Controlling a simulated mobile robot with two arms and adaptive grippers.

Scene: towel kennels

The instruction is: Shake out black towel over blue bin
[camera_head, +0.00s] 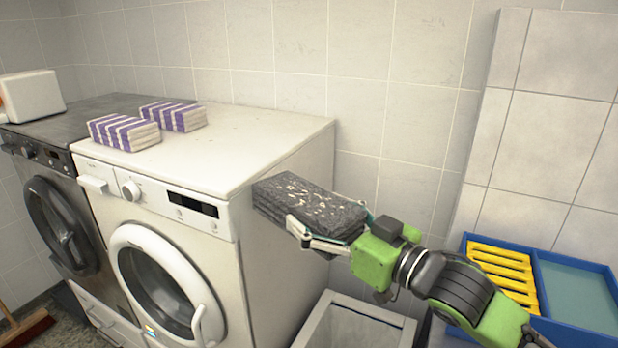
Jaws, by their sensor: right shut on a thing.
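A folded black towel (307,205) with pale flecks is held level in front of the right side of the white washing machine. My right gripper (328,228) is shut on its right end; its green and black arm comes in from the lower right. Below the towel stands an open bin (408,330) that looks grey-white, partly cut off by the bottom edge. A blue tray-like container (574,333) is at the lower right, partly behind my arm. My left gripper is not in view.
Two stacks of purple and white striped towels (124,132) (174,115) sit on the white washing machine (240,150). A dark machine (45,190) with a white box (31,96) on top stands left. A yellow slatted rack (505,268) lies in the blue container. A tiled wall is behind.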

